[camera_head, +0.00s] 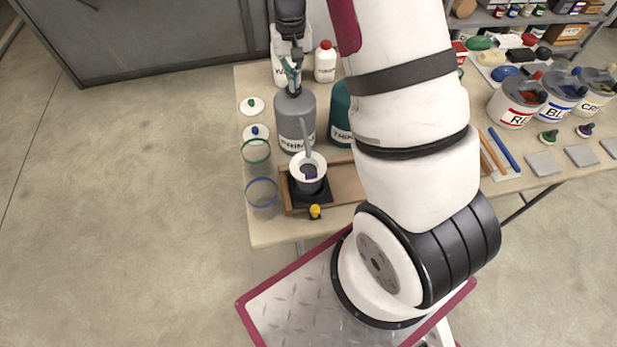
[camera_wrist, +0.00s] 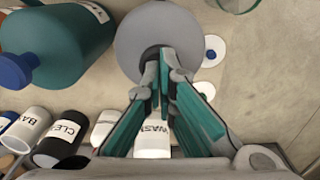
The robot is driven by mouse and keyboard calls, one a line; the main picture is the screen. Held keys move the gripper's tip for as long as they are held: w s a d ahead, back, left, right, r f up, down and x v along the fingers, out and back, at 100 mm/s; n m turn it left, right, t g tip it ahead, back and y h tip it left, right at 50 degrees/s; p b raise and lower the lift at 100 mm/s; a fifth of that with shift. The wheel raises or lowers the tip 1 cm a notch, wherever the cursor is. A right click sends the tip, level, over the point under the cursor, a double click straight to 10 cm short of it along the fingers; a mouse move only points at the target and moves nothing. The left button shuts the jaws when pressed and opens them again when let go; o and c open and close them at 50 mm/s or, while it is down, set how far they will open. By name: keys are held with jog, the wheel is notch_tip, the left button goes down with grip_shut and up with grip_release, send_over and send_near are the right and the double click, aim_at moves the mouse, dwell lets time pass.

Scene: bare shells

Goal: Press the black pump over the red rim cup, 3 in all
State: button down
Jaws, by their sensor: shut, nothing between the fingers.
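A grey bottle (camera_head: 294,117) with a partly readable label, "PRIM…", stands near the table's left end; its grey top also shows in the wrist view (camera_wrist: 140,42). A grey spout-like piece (camera_head: 306,138) runs down its front toward a white ring (camera_head: 297,166) on a black stand. Something dark and purple shows inside the ring; no red rim can be made out. My gripper (camera_head: 292,88) points down at the bottle's top, fingers shut and empty; in the wrist view the fingertips (camera_wrist: 160,75) overlap the bottle top.
A green-rimmed glass (camera_head: 256,151) and a blue-rimmed glass (camera_head: 262,193) stand left of the stand. A teal bottle (camera_head: 340,115) is close at right. White bottles (camera_head: 325,62) stand behind. A wooden tray (camera_head: 345,184) and a yellow knob (camera_head: 315,210) are in front.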

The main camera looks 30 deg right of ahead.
jog(key=shift+f, duration=0.25)
jog(key=shift+r+p, duration=0.45)
jog(key=shift+r, duration=1.35)
jog(key=shift+f, duration=0.1)
jog(key=shift+f+b, duration=0.5)
jog(key=shift+f, duration=1.25)
jog(key=shift+r, duration=0.15)
jog(key=shift+r+p, duration=0.5)
jog(key=shift+r, duration=1.2)
